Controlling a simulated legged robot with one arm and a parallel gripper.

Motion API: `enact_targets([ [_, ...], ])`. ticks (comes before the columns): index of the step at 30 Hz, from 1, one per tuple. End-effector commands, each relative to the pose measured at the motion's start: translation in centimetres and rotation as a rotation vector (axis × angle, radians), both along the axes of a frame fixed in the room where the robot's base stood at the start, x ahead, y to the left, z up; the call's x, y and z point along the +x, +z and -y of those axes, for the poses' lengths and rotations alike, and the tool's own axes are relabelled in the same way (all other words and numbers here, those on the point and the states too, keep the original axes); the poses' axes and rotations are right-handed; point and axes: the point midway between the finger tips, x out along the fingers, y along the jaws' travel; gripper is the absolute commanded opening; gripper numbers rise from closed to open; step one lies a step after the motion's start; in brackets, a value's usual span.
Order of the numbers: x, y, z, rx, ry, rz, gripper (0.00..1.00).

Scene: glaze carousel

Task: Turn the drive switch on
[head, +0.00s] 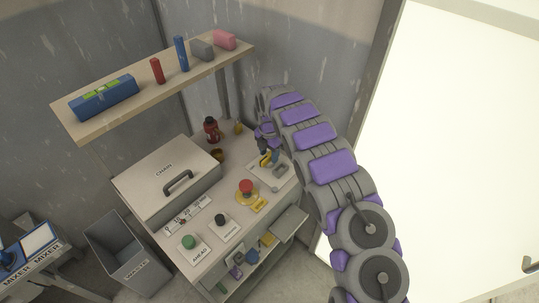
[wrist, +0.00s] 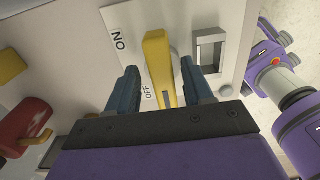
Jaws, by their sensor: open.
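The drive switch has a yellow lever (wrist: 159,70) on a pale plate (wrist: 124,25) marked ON at the top and OFF lower down in the wrist view. My gripper (wrist: 158,67) is open, with one dark finger on each side of the lever. Gaps show between the lever and both fingers. I cannot tell for sure which mark the lever rests at. In the head view my gripper (head: 266,152) is over the switch plate (head: 282,181) at the bench's right back, and the lever is partly hidden by the gripper.
A metal frame (wrist: 210,48) stands right of the lever. On the bench are a red button (head: 246,186), a black knob (head: 220,219), a green button (head: 189,241) and a lidded box (head: 157,168). A red object (head: 211,128) stands behind. A shelf (head: 150,97) overhangs the back.

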Motion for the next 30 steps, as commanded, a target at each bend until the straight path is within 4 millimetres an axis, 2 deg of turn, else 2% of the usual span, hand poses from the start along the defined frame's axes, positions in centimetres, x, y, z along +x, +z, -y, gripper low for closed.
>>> enact_targets([
  [10,0.01,-0.25,0.49,0.004,-0.002,-0.001,0.51],
  [26,-0.1,-0.35,0.0,0.001,0.001,-0.003,0.0],
  [30,-0.14,-0.36,-0.07,0.002,-0.002,-0.004,0.0],
])
